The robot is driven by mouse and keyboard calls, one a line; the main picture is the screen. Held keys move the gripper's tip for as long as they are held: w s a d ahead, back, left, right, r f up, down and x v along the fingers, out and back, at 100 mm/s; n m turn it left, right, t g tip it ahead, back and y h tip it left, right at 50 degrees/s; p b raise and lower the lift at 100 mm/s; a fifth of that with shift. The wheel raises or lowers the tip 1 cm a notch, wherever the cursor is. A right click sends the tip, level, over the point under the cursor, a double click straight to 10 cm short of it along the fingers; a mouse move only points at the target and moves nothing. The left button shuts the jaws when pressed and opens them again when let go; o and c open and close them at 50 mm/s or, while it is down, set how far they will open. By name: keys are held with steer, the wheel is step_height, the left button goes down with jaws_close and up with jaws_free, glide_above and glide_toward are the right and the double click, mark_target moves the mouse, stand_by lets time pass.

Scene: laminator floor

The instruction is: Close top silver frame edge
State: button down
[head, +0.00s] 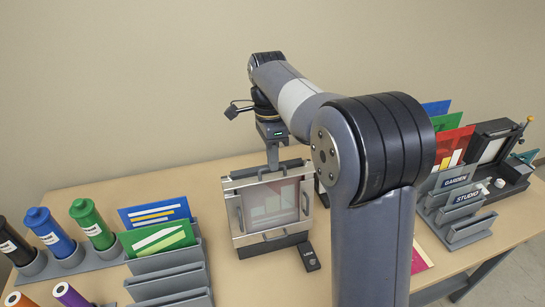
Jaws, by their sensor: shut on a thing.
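The silver frame (238,222) stands tilted on the table, around a clear panel with a pale pinkish sheet (270,205). Small dark handles show along its edges. The top silver frame edge (292,165) runs along the upper side. My gripper (271,170) reaches down from above to the middle of this top edge and is shut on it or its handle. The fingertips are small here, so the exact contact cannot be made out. My arm hides what lies just right of the frame.
A small black labelled block (308,257) lies before the frame. A grey rack (168,272) with blue and green cards, and several coloured cylinders (92,224), stand left. A card rack (470,230) and a dark open box (510,170) stand right.

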mark_target(275, 179)
steer(key=shift+s+f+b, duration=0.1)
steer(key=shift+f+b, duration=0.05)
steer(key=shift+b, duration=0.35)
steer(key=t+b, duration=0.1)
steer(key=b, duration=0.1)
steer(key=s+f+t+b, duration=0.1)
steer(key=b, duration=0.1)
steer(key=shift+s+d+y+b, duration=0.1)
steer(key=shift+d+y+b, duration=0.05)
steer(key=shift+y+b, duration=0.2)
steer(key=t+b, duration=0.1)
steer(key=b, duration=0.1)
steer(key=s+t+b, duration=0.1)
steer(key=b, duration=0.2)
steer(key=f+t+b, duration=0.1)
steer(key=t+b, duration=0.1)
steer(key=shift+s+d+f+y+b, duration=0.1)
steer(key=shift+s+d+y+b, duration=0.1)
steer(key=shift+s+y+b, duration=0.2)
step_height(275, 179, down, 6)
steer(key=s+t+y+b, duration=0.1)
steer(key=t+b, duration=1.2)
steer(key=b, duration=1.9)
steer(key=shift+s+d+f+y+b, duration=0.2)
steer(key=shift+s+y+b, duration=0.2)
steer(key=shift+y, duration=0.25)
steer(key=shift+t+b, duration=0.3)
steer(key=shift+b, duration=0.15)
steer(key=shift+r, duration=0.1)
